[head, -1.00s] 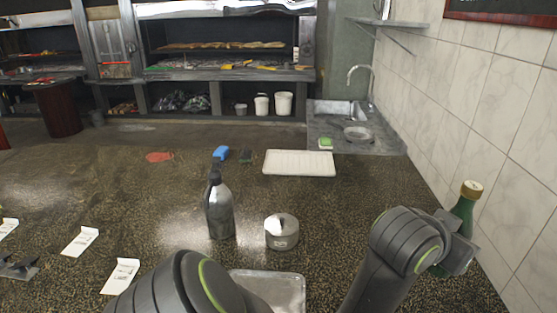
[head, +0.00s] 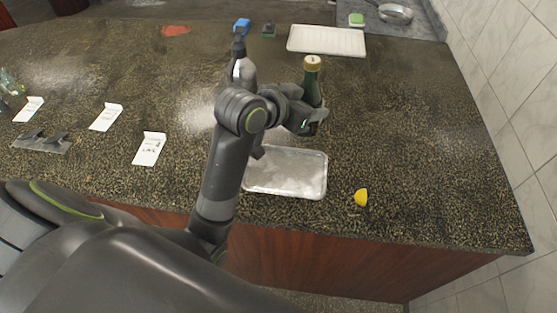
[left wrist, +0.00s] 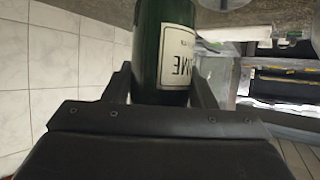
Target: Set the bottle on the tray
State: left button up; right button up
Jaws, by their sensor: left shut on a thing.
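The green bottle (head: 312,84) with a pale cap is upright in my left gripper (head: 311,122). In the left wrist view the bottle (left wrist: 148,45) stands between the two fingers (left wrist: 160,92), which are shut on it, and part of its white label shows. A silver metal tray (head: 290,176) lies on the counter near the front edge, empty where it shows. The bottle is beyond the tray's far right side in the head view, not over its middle. Its base is partly hidden by the gripper, so its height is unclear. My right gripper is not in view.
A steel flask (head: 242,68) stands left of the bottle, partly behind my arm. A yellow lemon piece (head: 361,197) lies right of the tray. A white ribbed tray (head: 326,40) is at the back. White cards (head: 149,149) lie left. The counter's right side is clear.

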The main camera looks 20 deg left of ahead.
pick_arm(q)
jog(key=m+h, duration=0.2)
send_over(303, 174)
notch_tip(303, 174, down, 11)
jog(key=shift+g, duration=0.3)
notch_tip(303, 174, down, 5)
jog(key=shift+d+r+p, duration=0.1)
jog(key=shift+d+p, duration=0.05)
jog(key=shift+p, duration=0.4)
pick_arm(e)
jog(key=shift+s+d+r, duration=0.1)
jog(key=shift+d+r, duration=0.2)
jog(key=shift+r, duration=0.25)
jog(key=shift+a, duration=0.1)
pick_arm(q)
jog(key=o, duration=1.3)
jog(key=shift+f, duration=0.2)
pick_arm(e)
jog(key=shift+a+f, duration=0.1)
pick_arm(q)
jog(key=shift+r, duration=0.2)
